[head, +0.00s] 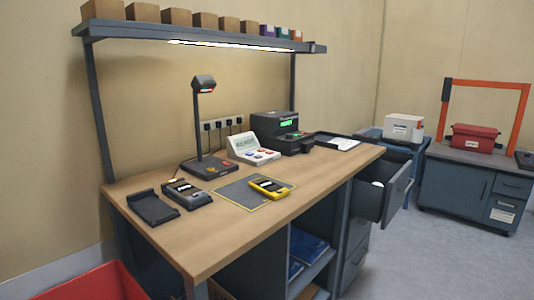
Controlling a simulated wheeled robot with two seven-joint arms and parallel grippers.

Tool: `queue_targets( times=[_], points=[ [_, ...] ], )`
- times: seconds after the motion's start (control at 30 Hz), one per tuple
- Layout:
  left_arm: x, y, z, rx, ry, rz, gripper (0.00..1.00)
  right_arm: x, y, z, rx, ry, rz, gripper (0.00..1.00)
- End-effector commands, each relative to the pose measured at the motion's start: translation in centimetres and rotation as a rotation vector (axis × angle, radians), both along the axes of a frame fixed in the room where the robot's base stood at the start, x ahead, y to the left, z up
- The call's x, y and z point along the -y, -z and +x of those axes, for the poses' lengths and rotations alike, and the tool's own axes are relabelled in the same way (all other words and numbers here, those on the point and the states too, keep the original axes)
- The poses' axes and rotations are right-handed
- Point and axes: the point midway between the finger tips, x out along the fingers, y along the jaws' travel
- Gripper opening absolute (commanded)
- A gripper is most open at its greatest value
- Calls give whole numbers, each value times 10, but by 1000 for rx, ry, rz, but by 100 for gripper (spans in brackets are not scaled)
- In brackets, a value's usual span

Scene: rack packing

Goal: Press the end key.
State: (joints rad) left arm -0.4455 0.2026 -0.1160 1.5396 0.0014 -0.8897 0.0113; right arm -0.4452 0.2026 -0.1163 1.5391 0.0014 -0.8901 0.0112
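A white terminal (251,149) with a raised display and several coloured keys stands near the back of the workbench (230,225). The key labels are too small to read, so I cannot tell which one is the end key. To its right is a dark device (277,128) with a lit green display; it has small buttons or parts in front. A yellow handheld device (269,188) lies on a dark mat (236,195) in front of the terminal. Neither of my grippers is in view.
A lamp-like stand (204,120) rises left of the terminal. A dark cradle (154,207) and a grey device (187,194) lie at the left. A drawer (394,196) stands open at the right. An overhead shelf (195,33) holds boxes. The bench's front strip is clear.

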Motion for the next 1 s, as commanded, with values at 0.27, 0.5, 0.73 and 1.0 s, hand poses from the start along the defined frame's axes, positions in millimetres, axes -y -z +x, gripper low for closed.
queue_targets(
  times=[0.27,0.5,0.73,1.0],
  points=[
    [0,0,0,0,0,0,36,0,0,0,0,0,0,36],
    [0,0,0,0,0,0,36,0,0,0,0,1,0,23],
    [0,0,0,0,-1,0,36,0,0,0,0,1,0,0],
    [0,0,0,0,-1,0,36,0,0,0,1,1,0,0]
  ],
)
